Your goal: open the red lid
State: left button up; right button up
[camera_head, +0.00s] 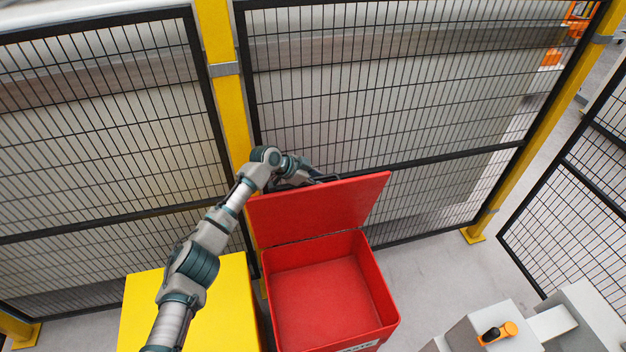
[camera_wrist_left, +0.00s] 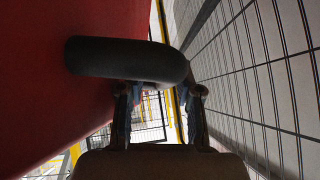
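The red lid (camera_head: 322,208) stands raised at the back of the red box (camera_head: 382,292), and the box's empty inside shows. My left arm comes in from the left and reaches over to the lid's upper edge. My left gripper (camera_head: 322,179) is at the back of that edge, partly hidden by the lid. My right gripper is not in view.
A mesh fence (camera_head: 390,90) with a yellow post (camera_head: 226,100) stands close behind the lid. A yellow block (camera_head: 240,300) is left of the box. A grey unit with an orange and black switch (camera_head: 497,333) is at lower right.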

aim_at(293, 187)
pick_arm(q)
jog(key=shift+d, duration=0.15)
jog(key=v, duration=1.1)
jog(key=shift+w, duration=0.1)
jog(key=shift+r, duration=0.25)
jog(key=shift+a, duration=0.35)
